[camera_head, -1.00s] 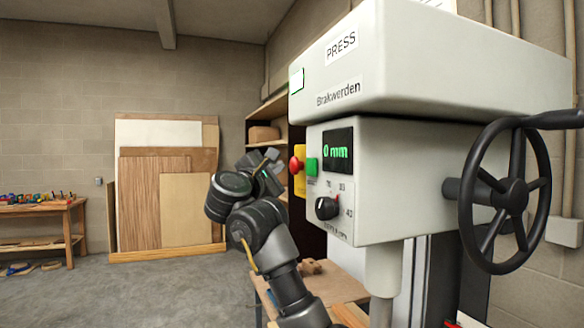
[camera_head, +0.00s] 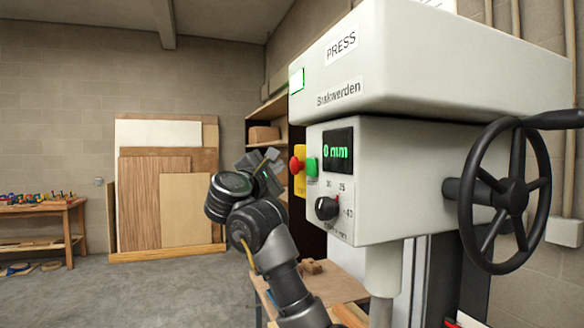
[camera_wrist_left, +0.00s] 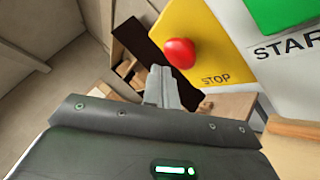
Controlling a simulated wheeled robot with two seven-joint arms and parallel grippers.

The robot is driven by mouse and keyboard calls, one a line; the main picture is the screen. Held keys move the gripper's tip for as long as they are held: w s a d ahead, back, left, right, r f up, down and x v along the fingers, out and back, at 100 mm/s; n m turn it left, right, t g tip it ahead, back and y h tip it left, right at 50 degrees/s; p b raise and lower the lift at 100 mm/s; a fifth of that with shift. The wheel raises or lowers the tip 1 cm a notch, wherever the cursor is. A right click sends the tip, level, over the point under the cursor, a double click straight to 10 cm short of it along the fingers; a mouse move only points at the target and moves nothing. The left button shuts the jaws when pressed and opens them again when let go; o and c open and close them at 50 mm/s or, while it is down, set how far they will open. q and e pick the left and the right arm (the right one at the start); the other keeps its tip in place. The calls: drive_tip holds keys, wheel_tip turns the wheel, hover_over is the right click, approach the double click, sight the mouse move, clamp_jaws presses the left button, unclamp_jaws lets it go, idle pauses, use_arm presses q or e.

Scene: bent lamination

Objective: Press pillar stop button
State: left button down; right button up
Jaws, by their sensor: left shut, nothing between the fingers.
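The red stop button (camera_head: 295,164) sits on a yellow plate (camera_head: 300,180) at the left edge of the press's front. In the left wrist view the red button (camera_wrist_left: 180,53) shows large, with "STOP" printed below it on the yellow plate (camera_wrist_left: 214,40). My left gripper (camera_head: 270,157) is just left of the button in the head view. In the wrist view its fingers (camera_wrist_left: 161,75) are shut together and empty, with their tips just below and left of the button. Whether they touch it I cannot tell. My right gripper is in neither view.
The green start button (camera_head: 312,167) is right beside the yellow plate. The press (camera_head: 440,70) has a dial (camera_head: 326,208), a display reading "0 mm" and a large black handwheel (camera_head: 505,195). A shelf (camera_head: 268,112) stands behind. Open floor lies to the left.

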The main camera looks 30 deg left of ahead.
use_arm(q)
drive_tip(key=shift+w, duration=0.1)
idle(0.4)
drive_tip(key=shift+w+d, duration=0.25)
drive_tip(key=shift+w, duration=0.05)
drive_tip(key=shift+w+d+b, duration=0.3)
drive_tip(key=shift+w, duration=0.15)
idle(0.8)
drive_tip(key=shift+s+a, duration=0.1)
idle(0.4)
drive_tip(key=shift+s+a, duration=0.45)
drive_tip(key=shift+s, duration=0.25)
drive_tip(key=shift+s+a+p, duration=0.3)
drive_tip(key=shift+s+a, duration=0.4)
drive_tip(key=shift+s, duration=0.35)
drive_tip(key=shift+s+a+p, duration=0.25)
drive_tip(key=shift+s+a, duration=0.45)
drive_tip(key=shift+s, duration=0.3)
